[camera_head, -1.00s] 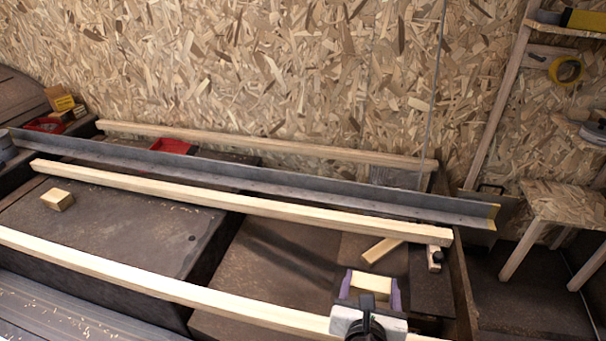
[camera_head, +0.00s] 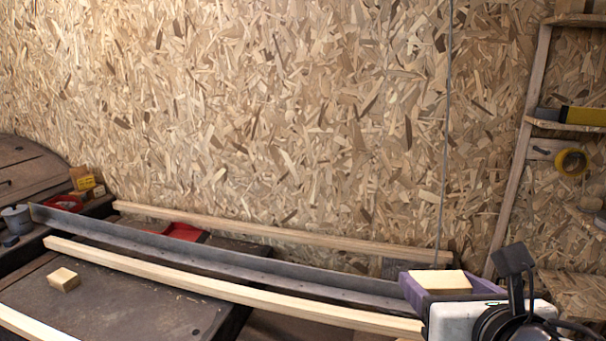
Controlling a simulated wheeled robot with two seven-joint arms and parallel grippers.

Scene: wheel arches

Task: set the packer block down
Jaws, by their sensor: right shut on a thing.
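My right gripper (camera_head: 432,281) is in the lower right, its purple fingers shut on a pale wooden packer block (camera_head: 445,279). The block's flat top shows between the fingers; its lower part is hidden by them. The gripper and block appear in front of the right end of the long metal angle bar (camera_head: 230,264), and I cannot tell how high they are above the surface. A second pale block (camera_head: 64,280) sits apart on the dark bench (camera_head: 140,305) at the left. My left gripper is not in view.
Long pale timber strips lie along the bench, one behind (camera_head: 280,233) and one in front (camera_head: 230,288) of the metal bar. A red tray (camera_head: 183,232) lies between. A chipboard wall (camera_head: 270,120) closes the back; a shelf with yellow tape (camera_head: 571,162) stands right.

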